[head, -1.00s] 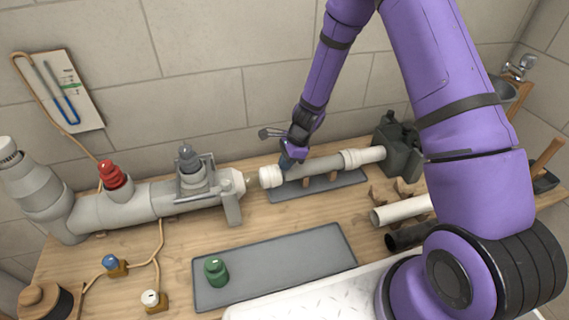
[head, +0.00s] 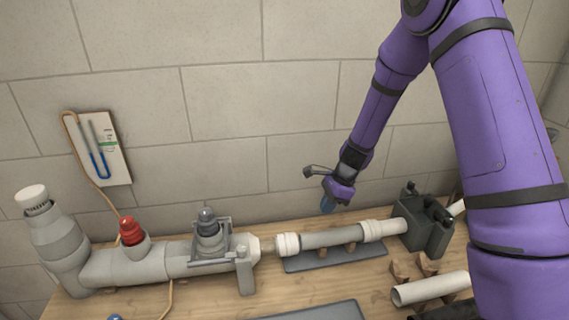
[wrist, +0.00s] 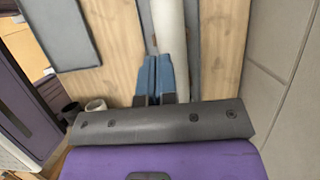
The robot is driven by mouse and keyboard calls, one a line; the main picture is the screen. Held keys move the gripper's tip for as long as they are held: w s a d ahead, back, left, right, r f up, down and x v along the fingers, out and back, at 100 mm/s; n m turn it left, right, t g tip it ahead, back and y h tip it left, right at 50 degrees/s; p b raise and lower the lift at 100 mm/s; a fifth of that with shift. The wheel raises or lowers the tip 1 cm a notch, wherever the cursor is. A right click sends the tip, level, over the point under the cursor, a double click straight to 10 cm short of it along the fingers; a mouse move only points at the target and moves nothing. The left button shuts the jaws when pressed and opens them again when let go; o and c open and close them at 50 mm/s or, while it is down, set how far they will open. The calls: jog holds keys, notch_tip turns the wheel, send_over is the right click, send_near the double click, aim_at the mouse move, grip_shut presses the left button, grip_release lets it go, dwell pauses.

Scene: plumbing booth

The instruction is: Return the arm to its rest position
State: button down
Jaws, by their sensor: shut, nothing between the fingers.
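My purple arm comes down from the upper right in the head view. The white pipe (wrist: 170,28) runs beyond the fingertips there. The gripper looks apart from the pipe, with a gap below the fingertips in the head view.
A fixed grey pipe run (head: 130,265) with a red knob (head: 131,230) stands at left. A white pipe piece (head: 430,288) lies at front right. The wall behind is close; the air above the bench is free.

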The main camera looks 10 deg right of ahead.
jog(key=s+d+r+n+t+h, duration=0.1)
jog(key=s+r+n, duration=0.4)
jog(key=r, duration=0.7)
jog(key=s+r+n+t, duration=0.1)
jog(key=s+r+n, duration=0.4)
jog(key=r, duration=0.6)
jog(key=s+d+r+n+t+h, duration=0.1)
jog(key=s+r+n, duration=0.3)
jog(key=s, duration=0.6)
jog(key=s+d+r+n+t+h, duration=0.2)
jog(key=s+r, duration=0.4)
jog(key=s, duration=0.5)
jog(key=shift+d+r+n, duration=0.4)
jog(key=shift+d+n, duration=0.3)
jog(key=shift+n, duration=0.3)
